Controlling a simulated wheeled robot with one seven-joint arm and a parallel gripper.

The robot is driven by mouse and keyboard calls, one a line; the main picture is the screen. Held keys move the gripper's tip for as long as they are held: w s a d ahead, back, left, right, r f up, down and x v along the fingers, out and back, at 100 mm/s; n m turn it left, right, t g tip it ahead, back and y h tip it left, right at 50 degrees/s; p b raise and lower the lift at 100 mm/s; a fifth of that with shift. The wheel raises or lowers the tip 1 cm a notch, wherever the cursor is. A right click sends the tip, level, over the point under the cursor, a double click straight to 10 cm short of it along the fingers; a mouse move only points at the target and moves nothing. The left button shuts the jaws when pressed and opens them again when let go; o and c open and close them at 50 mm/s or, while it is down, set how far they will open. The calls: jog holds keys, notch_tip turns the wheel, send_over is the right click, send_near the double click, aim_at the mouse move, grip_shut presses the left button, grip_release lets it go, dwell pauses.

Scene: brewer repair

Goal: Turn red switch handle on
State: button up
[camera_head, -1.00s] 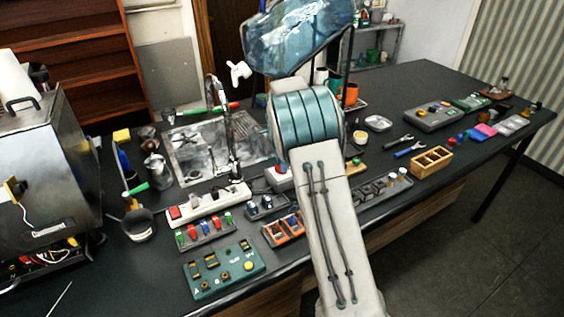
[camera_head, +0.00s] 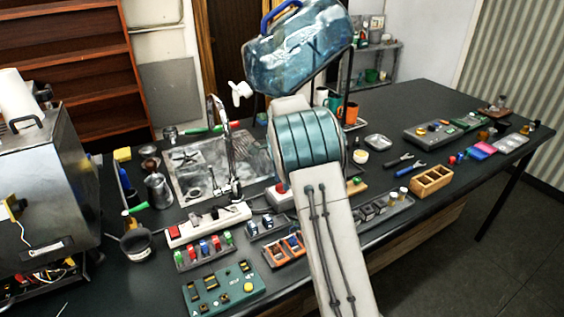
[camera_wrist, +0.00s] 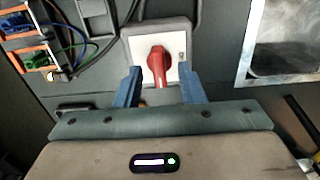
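The red switch handle (camera_wrist: 158,62) sits on a pale square plate (camera_wrist: 178,40) of a grey switch box in the wrist view. It points roughly up and down in that picture. My gripper (camera_wrist: 159,70) is open, with one blue finger on each side of the handle. Gaps show between the fingers and the handle, and I see no contact. In the head view, the pale switch box with its red part (camera_head: 281,188) shows just left of my arm, partly covered. My gripper is hidden there.
Close by are a power strip (camera_head: 208,226), an orange-framed connector block (camera_head: 284,252), a green button panel (camera_head: 225,290) and a sink (camera_head: 190,165) with a tap. Cables run beside the switch box in the wrist view.

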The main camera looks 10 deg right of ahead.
notch_tip(320, 180, up, 13)
jog(key=shift+f+b, duration=0.2)
jog(key=shift+b, duration=0.25)
jog(key=shift+s, duration=0.1)
jog(key=s+d+r+n+t, duration=0.1)
jog(key=s+r+n, duration=0.3)
jog(key=s, duration=0.5)
jog(key=s+f+n, duration=0.2)
jog(key=s+n, duration=0.1)
jog(key=s, duration=0.6)
jog(key=s+f+n+t, duration=0.1)
jog(key=s+n, duration=0.3)
jog(key=s, duration=0.5)
jog(key=s+f+n+t, duration=0.1)
jog(key=s+f+n, duration=0.2)
jog(key=s, duration=0.6)
jog(key=shift+s+a+f+n, duration=0.3)
jog(key=shift+s+a+f, duration=0.1)
jog(key=shift+a+f, duration=0.05)
